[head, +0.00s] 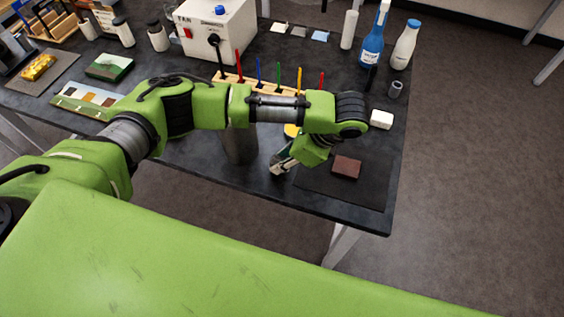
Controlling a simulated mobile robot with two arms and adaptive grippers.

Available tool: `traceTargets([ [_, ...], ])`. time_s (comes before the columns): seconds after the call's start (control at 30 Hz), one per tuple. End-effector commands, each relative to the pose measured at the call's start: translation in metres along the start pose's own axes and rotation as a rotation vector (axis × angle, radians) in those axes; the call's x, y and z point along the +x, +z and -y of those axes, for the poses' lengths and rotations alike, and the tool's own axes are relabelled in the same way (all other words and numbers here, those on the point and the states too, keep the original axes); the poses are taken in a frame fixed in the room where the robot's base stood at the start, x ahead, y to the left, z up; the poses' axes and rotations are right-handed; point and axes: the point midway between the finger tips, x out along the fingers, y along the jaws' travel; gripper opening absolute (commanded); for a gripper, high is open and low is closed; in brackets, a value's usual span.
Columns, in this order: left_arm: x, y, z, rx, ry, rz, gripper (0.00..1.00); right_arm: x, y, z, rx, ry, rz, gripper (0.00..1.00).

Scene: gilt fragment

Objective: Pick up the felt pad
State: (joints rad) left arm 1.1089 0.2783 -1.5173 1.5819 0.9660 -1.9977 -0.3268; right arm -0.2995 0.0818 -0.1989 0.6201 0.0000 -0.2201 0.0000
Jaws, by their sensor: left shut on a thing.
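My left gripper (279,166) points down over the dark tabletop, at the left edge of a dark mat. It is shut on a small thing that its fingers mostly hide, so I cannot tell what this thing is. A flat reddish-brown block (346,167) lies on the mat, to the right of the gripper and apart from it. I cannot tell for sure which thing is the felt pad. My right gripper is not in view.
The dark mat (372,191) lies near the table's front right corner. A white block (381,119), a small grey cup (396,89), a blue spray bottle (372,45) and a white bottle (405,47) stand behind. A rack with coloured tools (231,83) stands behind my left arm.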

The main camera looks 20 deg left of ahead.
Motion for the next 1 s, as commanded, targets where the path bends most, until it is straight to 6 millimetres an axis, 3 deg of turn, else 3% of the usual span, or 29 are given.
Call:
traceTargets([
  [0.07,-0.017,0.007,-0.001,0.002,-0.007,0.000,0.14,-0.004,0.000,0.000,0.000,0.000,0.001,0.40],
  [0.33,-0.080,0.015,-0.045,0.005,-0.010,0.002,0.14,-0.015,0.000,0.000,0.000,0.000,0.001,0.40],
  [0.5,-0.102,0.002,-0.084,0.006,-0.007,0.002,0.14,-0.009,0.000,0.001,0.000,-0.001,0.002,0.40],
  [0.7,-0.122,-0.005,-0.111,0.003,-0.004,0.001,0.14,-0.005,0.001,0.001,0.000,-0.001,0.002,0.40],
  [1.0,-0.130,-0.007,-0.122,0.000,-0.001,0.001,0.14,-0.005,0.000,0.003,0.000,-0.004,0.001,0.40],
])
